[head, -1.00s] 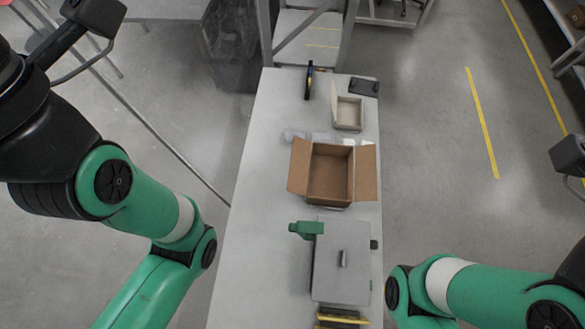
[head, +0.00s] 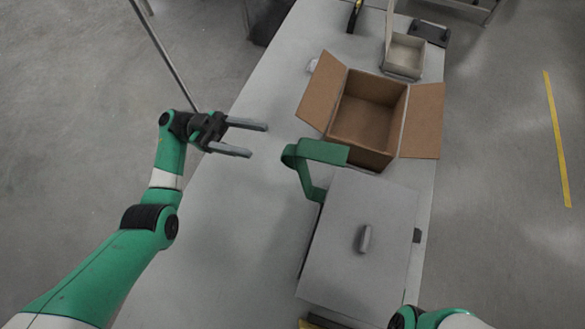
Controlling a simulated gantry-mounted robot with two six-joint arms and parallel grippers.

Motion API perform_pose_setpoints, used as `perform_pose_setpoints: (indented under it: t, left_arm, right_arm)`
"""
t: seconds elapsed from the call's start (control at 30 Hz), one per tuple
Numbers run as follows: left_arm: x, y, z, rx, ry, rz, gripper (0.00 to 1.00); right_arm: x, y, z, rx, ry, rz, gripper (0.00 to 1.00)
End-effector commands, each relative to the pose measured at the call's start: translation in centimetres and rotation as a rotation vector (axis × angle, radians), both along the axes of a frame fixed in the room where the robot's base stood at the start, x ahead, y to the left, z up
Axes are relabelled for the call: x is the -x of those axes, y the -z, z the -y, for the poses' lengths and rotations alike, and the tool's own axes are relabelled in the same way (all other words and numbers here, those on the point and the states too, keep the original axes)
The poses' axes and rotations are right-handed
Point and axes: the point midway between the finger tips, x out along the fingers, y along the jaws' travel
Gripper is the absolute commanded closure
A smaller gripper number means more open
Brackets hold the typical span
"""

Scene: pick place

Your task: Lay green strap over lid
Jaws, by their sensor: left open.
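A grey box with a flat lid (head: 340,247) stands on the table, with a small handle (head: 365,238) on the lid. A green strap (head: 305,158) stands up in a bent loop at the box's far left corner.
An open, empty cardboard box (head: 368,115) stands just beyond the lidded box, its flaps spread. A small light box (head: 404,55) and a dark flat item (head: 430,33) lie further back. The table (head: 235,215) is clear on its left side.

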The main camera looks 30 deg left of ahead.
Motion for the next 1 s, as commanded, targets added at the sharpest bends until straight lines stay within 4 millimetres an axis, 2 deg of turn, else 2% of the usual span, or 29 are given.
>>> perform_pose_setpoints:
  t: [0.03, 0.1, 0.2, 0.37, 0.53, 0.9, 1.0]
  left_arm:
    - [0.1, 4.1, -1.1, 0.005, -0.028, -0.006, 0.40]
    - [0.3, 5.6, -2.0, 0.007, -0.054, -0.007, 0.40]
    - [0.3, 6.3, -2.8, 0.008, -0.075, -0.008, 0.40]
    - [0.3, 6.0, -3.0, 0.009, -0.081, -0.006, 0.40]
    - [0.2, 5.4, -1.9, 0.007, -0.080, -0.005, 0.40]
    - [-0.8, 2.6, 5.2, 0.008, -0.077, -0.003, 0.40]
    - [-1.1, 2.0, 6.6, 0.007, -0.078, -0.004, 0.40]
  right_arm:
    - [0.0, 3.9, 0.0, 0.000, 0.000, 0.000, 0.25]
    - [0.0, 5.2, 0.0, 0.000, 0.000, 0.000, 0.25]
    - [0.0, 5.9, 0.0, 0.000, 0.000, 0.001, 0.25]
    - [0.0, 5.6, 0.0, 0.000, 0.000, 0.002, 0.25]
    - [0.0, 5.3, 0.0, 0.000, 0.000, 0.002, 0.25]
    - [0.0, 5.1, 0.0, 0.000, 0.000, 0.001, 0.25]
    - [0.0, 5.3, 0.0, 0.000, 0.000, 0.001, 0.25]
